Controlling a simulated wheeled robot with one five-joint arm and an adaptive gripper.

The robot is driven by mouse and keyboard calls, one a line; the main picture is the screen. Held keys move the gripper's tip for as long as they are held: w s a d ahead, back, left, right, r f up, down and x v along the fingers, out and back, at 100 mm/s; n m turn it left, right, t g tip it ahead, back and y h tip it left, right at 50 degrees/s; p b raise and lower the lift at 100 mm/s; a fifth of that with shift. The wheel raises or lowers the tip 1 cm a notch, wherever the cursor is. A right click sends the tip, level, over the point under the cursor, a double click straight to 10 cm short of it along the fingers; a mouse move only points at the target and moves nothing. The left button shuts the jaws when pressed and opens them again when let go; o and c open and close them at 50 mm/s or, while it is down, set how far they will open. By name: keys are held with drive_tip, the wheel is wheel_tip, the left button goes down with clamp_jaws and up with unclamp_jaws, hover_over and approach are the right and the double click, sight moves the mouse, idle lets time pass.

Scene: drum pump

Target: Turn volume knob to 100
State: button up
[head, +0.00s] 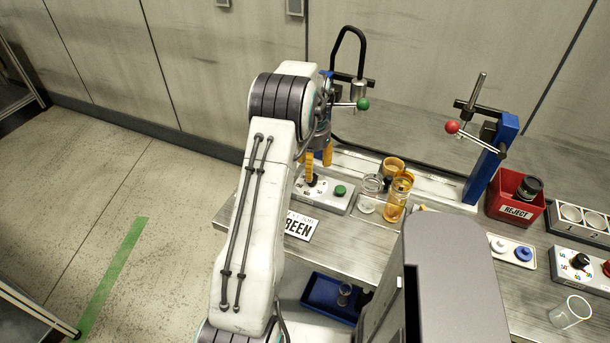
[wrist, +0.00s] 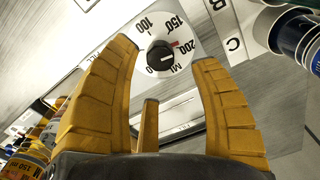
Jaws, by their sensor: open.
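The volume knob (wrist: 160,57) is a black round knob with a red mark, on a white dial (wrist: 141,45) printed 100, 150, 200 and ML. The red mark lies on the side between 150 and 200, closer to 200. In the head view the knob (head: 310,181) sits on a grey box beside a green button (head: 340,190). My gripper (wrist: 166,54) is open, with yellow fingers reaching toward the dial on either side of the knob; I see no contact. In the head view my gripper (head: 318,157) is just above the box, partly hidden by my arm.
Amber jars (head: 397,200) and clear glassware stand right of the box. A black pump spout (head: 350,60) with a green-ball lever rises behind. A sign (head: 300,226) is in front, a blue tray (head: 322,296) lower. A second dial panel (head: 566,262) is far right.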

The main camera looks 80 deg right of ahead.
drive_tip(key=shift+f+p, duration=0.35)
drive_tip(key=shift+f, duration=2.1)
drive_tip(key=shift+o, duration=0.3)
clamp_jaws()
